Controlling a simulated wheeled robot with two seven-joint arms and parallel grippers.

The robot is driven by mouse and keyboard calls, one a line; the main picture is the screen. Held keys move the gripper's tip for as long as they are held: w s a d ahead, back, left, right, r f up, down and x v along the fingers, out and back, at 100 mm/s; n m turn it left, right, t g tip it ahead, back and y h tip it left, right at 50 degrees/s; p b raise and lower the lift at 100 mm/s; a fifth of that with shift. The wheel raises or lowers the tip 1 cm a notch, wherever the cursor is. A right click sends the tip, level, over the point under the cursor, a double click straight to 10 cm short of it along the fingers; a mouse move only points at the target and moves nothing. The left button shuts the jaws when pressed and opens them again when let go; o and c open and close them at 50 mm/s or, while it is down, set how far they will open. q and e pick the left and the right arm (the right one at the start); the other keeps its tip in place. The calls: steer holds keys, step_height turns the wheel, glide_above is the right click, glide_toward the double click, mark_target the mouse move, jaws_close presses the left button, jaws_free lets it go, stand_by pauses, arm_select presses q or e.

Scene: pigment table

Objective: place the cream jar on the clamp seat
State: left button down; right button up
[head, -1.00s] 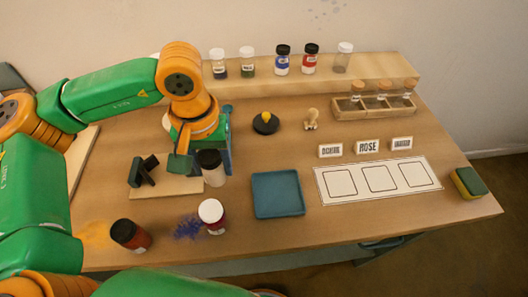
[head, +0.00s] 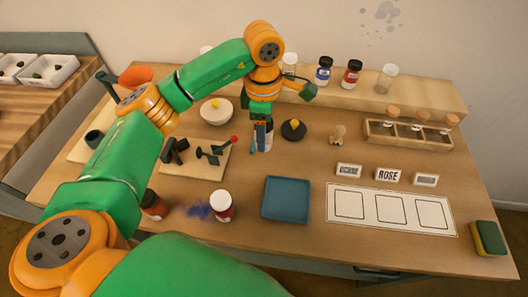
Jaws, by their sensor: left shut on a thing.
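My left gripper (head: 263,126) is shut on a small pale jar (head: 268,143), taken to be the cream jar, held just right of the wooden clamp board. The gripper hides its top, and its label cannot be read. I cannot tell whether its base touches the table. The clamp board (head: 205,173) carries dark blocks at the left and a dark green clamp with a red-tipped handle (head: 218,150) at the right. No jar stands in the clamp. My right gripper is not in view.
A white bowl (head: 217,116) stands behind the board. A red-labelled jar (head: 221,207) and a dark-lidded jar (head: 153,206) stand in front. A blue tray (head: 287,201) lies right, a black dish (head: 293,131) behind it. The shelf (head: 430,94) holds several jars.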

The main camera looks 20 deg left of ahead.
arm_select(q)
step_height(320, 180, down, 6)
steer(key=shift+f+p, duration=0.2)
steer(key=shift+p, duration=0.45)
steer(key=shift+f+b, duration=0.3)
steer(key=shift+f, duration=0.05)
steer(key=shift+c, duration=1)
jaws_free()
steer(key=shift+r, duration=0.15)
